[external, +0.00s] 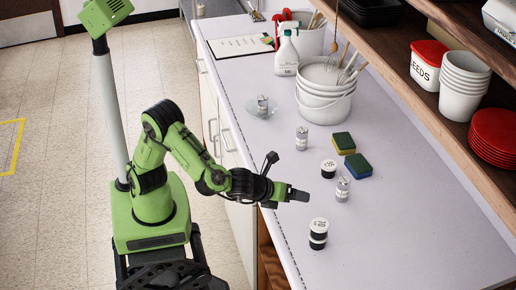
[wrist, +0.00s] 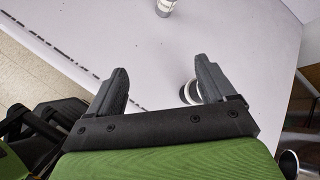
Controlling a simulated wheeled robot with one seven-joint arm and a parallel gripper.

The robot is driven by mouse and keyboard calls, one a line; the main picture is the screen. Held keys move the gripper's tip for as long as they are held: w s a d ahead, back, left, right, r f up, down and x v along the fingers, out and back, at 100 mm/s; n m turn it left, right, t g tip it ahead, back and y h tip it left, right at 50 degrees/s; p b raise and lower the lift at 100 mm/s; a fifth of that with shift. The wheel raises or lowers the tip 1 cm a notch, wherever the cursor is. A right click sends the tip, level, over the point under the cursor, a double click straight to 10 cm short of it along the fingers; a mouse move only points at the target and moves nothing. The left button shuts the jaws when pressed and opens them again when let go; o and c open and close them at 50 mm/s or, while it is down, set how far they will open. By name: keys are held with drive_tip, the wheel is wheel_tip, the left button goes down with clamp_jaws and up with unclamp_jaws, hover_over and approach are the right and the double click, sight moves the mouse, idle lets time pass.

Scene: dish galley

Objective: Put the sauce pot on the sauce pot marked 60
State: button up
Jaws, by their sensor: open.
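Two black sauce pots with white lids appear stacked (external: 318,236) near the counter's front edge; the printing on the top lid is too small to read. Another black sauce pot with a white marked lid (external: 328,169) stands alone farther back. My gripper (external: 298,195) is open and empty above the counter, behind and left of the stack. In the wrist view, a white-and-dark round pot (wrist: 187,94) shows beside the right finger, partly hidden by it. I cannot tell surely which pot it is. The open fingers (wrist: 163,90) hold nothing.
Silver jars stand close by (external: 343,189) and farther back (external: 302,138); another sits in a glass dish (external: 262,112). Two sponges (external: 358,166), a white bucket (external: 323,105) and a spray bottle (external: 287,55) are behind. The near right counter is clear; a shelf (external: 440,100) overhangs the right.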

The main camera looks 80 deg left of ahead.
drive_tip(key=s+a+r+n+g+h, duration=0.15)
drive_tip(key=s+a+n, duration=0.25)
drive_tip(key=a+n, duration=0.4)
drive_tip(key=s+a+r+n+g+h, duration=0.1)
drive_tip(key=s+a+r+n+g, duration=0.2)
drive_tip(key=a+n, duration=0.6)
drive_tip(key=s+a+n, duration=0.5)
drive_tip(key=s+n, duration=0.4)
drive_tip(key=s, duration=0.5)
drive_tip(key=shift+s+a+h, duration=0.15)
drive_tip(key=shift+s+h, duration=0.05)
drive_tip(key=shift+h, duration=0.25)
drive_tip(key=shift+t, duration=0.25)
wheel_tip(320, 180, up, 4)
drive_tip(key=p, duration=0.4)
drive_tip(key=shift+r, duration=0.25)
